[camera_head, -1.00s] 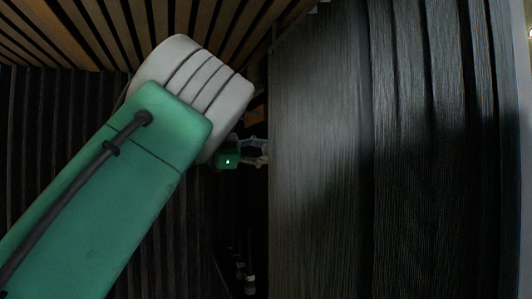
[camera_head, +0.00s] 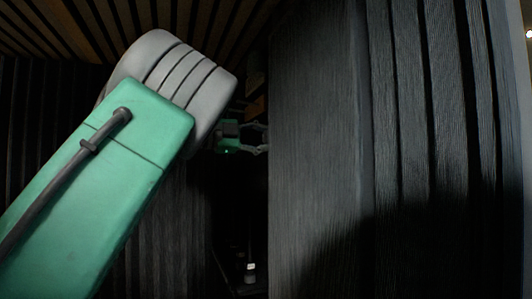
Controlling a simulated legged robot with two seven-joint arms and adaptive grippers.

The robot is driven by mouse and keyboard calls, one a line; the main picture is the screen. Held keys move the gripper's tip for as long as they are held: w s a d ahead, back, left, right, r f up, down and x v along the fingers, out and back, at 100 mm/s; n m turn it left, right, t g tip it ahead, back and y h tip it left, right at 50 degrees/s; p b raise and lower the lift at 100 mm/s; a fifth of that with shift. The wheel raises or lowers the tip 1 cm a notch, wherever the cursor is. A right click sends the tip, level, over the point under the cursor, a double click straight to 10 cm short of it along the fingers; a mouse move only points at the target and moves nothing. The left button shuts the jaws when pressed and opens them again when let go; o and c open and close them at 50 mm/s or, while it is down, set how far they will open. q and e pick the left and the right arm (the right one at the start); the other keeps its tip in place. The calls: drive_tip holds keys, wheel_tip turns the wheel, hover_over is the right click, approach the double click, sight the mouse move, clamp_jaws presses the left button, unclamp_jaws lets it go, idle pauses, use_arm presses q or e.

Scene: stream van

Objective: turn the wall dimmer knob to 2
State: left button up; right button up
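My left arm comes in from the left as a large green link with a grey joint. Beyond it, small and far off, is my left gripper (camera_head: 258,138), at the edge of a dark panel. Its two fingers look spread with a dark gap between them. Their tips reach the panel's edge and may be partly hidden behind it. I cannot make out the wall dimmer knob or its numbers; the panel or the dark may hide it. My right gripper is not in view.
The dark ribbed panel (camera_head: 320,140) fills the right half, close to the camera. Wooden slats (camera_head: 215,25) run across the ceiling. A dark narrow gap lies left of the panel, with a small pale object (camera_head: 250,267) low in it.

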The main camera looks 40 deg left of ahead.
use_arm(q)
drive_tip(key=shift+w+d+f+m+b, duration=0.1)
drive_tip(key=shift+f+m+b, duration=0.1)
drive_tip(key=shift+m+b, duration=1)
drive_tip(key=shift+f+m+b, duration=0.15)
drive_tip(key=shift+m+b, duration=0.85)
drive_tip(key=shift+m, duration=0.3)
drive_tip(key=o, duration=1.2)
drive_tip(key=shift+c, duration=0.2)
drive_tip(key=shift+r, duration=0.15)
